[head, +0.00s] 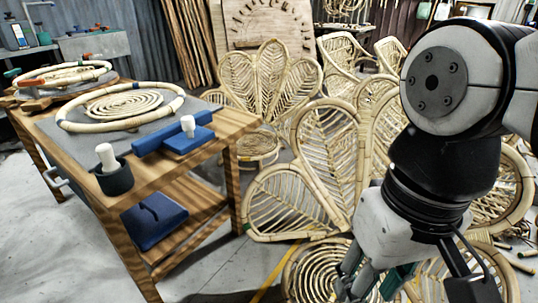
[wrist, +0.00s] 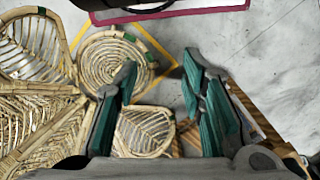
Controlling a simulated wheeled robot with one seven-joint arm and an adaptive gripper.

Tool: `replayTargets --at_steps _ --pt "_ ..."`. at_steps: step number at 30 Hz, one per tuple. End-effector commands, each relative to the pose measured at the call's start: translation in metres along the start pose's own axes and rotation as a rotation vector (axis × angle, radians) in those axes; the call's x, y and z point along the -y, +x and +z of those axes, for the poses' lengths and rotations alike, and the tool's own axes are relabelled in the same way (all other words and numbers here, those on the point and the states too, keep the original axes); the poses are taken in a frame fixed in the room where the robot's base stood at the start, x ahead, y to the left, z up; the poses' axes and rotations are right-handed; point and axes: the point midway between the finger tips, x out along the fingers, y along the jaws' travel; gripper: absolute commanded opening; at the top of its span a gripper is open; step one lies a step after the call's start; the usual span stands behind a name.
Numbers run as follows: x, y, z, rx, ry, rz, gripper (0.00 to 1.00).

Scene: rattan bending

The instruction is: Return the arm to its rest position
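My arm bends down along the right side of the head view, with its large grey joint near the top. My gripper (head: 370,284) hangs at its lower end, in front of the rattan chairs and right of the workbench. In the wrist view, the two teal-padded fingers of my gripper (wrist: 160,78) stand well apart. Nothing is between the pads; the gripper is open and empty. Floor and rattan pieces show beyond the fingers.
A wooden workbench (head: 178,181) at left carries a rattan ring (head: 68,121), a blue clamp (head: 172,135) and a dark cup (head: 114,178). Rattan chairs (head: 265,85) crowd the middle and right. A round woven seat (wrist: 112,60) lies below my gripper. Floor between bench and chairs is clear.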

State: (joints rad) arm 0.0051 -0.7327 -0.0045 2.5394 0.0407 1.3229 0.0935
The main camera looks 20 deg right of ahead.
Motion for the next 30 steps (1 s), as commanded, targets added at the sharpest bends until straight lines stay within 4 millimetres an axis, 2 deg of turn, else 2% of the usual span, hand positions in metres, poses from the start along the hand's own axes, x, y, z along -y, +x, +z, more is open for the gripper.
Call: replayTargets --at_steps 3,6,30 --pt "-0.0064 0.0006 0.0118 -0.01 -0.075 0.031 0.37" --pt "-0.0084 0.0011 0.0147 -0.009 -0.096 0.041 0.37" --pt "-0.0079 0.0008 0.0139 -0.009 -0.092 0.038 0.37"
